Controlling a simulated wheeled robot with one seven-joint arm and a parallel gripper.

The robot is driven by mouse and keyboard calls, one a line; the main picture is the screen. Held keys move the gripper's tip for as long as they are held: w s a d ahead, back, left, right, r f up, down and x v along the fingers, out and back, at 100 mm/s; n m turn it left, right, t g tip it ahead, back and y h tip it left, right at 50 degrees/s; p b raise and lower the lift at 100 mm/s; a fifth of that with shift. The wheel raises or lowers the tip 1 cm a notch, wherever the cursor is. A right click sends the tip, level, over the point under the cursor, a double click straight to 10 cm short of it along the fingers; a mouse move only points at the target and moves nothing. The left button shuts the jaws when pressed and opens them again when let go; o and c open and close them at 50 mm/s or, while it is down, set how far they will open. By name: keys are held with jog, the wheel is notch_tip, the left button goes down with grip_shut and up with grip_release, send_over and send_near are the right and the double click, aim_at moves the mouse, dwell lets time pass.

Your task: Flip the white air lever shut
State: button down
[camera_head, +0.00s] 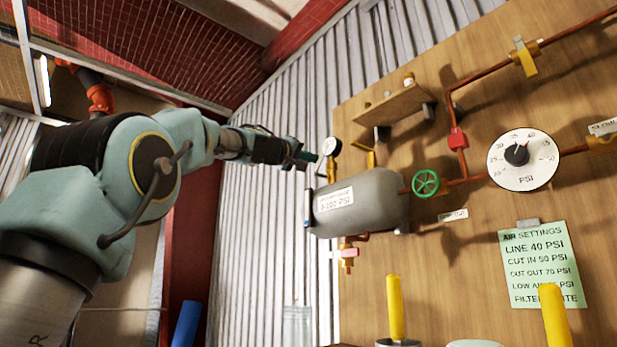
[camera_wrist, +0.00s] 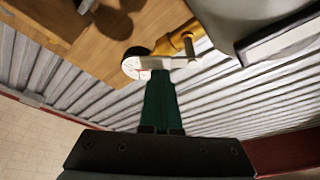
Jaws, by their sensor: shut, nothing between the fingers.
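My gripper (camera_head: 311,158) is at the end of the outstretched arm, just left of a small round gauge at the upper left of the grey tank. In the wrist view my gripper (camera_wrist: 160,75) shows shut green fingers with nothing held. Their tips overlap a pale bar (camera_wrist: 178,62) beside the gauge's white face; I cannot tell whether they touch. In the head view, a small white handle (camera_head: 336,254) sits on a red and brass valve (camera_head: 348,256) below the tank's left end. I cannot tell which pale piece is the air lever.
The small gauge (camera_head: 331,147) and grey tank (camera_head: 362,202) crowd the gripper. A green handwheel (camera_head: 425,183), large PSI dial (camera_head: 523,159) and copper pipes are on the wooden board (camera_head: 450,270). A shelf (camera_head: 393,106) juts out above the tank. Corrugated wall lies behind.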

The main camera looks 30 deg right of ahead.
jog(key=m+b, duration=0.1)
jog(key=m, duration=0.1)
jog(key=f+m+g+h+b, duration=0.1)
jog(key=b, duration=0.1)
jog(key=s+m+b, duration=0.1)
jog(key=m, duration=0.1)
jog(key=shift+s+d+f+m+g+h+b, duration=0.1)
jog(key=shift+d+f+m+g+h+b, duration=0.05)
jog(key=shift+m+g+h+b, duration=0.2)
jog(key=m, duration=0.1)
jog(key=m+g+b, duration=0.1)
jog(key=m, duration=0.1)
jog(key=s+m+g+b, duration=0.1)
jog(key=m, duration=0.1)
jog(key=shift+d+f+h, duration=0.1)
jog(key=shift+f+h, duration=0.25)
jog(key=shift+f, duration=0.05)
